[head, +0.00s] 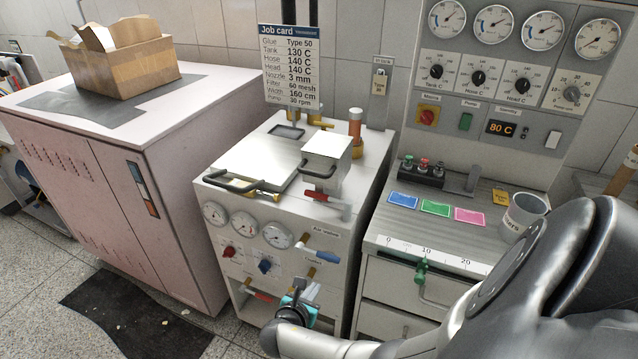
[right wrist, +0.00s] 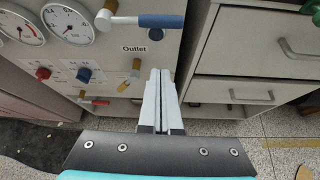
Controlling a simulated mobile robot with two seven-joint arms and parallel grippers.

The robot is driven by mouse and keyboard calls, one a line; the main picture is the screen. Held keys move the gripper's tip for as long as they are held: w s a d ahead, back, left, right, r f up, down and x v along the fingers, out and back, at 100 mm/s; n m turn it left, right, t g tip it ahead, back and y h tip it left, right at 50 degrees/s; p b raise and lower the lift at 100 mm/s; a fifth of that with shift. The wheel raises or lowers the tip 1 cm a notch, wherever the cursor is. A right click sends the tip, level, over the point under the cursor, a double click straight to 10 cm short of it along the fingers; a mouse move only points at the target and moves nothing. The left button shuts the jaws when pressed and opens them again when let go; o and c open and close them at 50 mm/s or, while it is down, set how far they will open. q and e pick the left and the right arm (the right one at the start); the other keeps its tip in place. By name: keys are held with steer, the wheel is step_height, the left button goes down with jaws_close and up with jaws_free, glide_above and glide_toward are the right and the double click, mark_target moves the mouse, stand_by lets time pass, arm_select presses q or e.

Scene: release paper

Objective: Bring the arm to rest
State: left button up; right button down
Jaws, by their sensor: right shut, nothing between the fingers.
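My right arm comes in from the lower right of the head view. Its gripper (head: 308,290) is low in front of the white glue machine (head: 372,150), below the outlet valve's blue handle (head: 327,257). In the right wrist view the two pale fingers of the right gripper (right wrist: 160,75) lie side by side, shut and empty. Their tips point towards the machine's front, just below the "Outlet" label (right wrist: 143,49). From these views I cannot tell the exact gap, but no contact shows. My left gripper is in neither view.
A grey drawer cabinet (head: 390,286) stands right of the machine, with a green-knobbed handle (head: 421,271) on its front. Its top holds coloured cards and a grey cup (head: 524,213). A pink cabinet (head: 185,150) bears an open cardboard box (head: 120,68). A dark mat (head: 135,315) lies on the floor.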

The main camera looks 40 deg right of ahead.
steer(key=shift+v, duration=0.75)
steer(key=s+a+f+m+g+y+b, duration=0.1)
steer(key=s+a+f+m+y+b, duration=0.2)
steer(key=s+f, duration=0.8)
steer(key=s+a+f+m+g+y+b, duration=0.1)
steer(key=s+a+f+m+y+b, duration=0.3)
steer(key=s+a+f+m, duration=0.3)
steer(key=s+a+f+m+g+y+b, duration=0.2)
steer(key=s+f+m, duration=0.7)
steer(key=s+f, duration=0.6)
steer(key=s+a+y+b, duration=0.1)
steer(key=a+b, duration=0.1)
steer(key=a, duration=0.1)
steer(key=shift+s+m+y, duration=0.25)
steer(key=shift+m+y, duration=0.05)
steer(key=shift+y, duration=0.1)
steer(key=shift+s, duration=0.1)
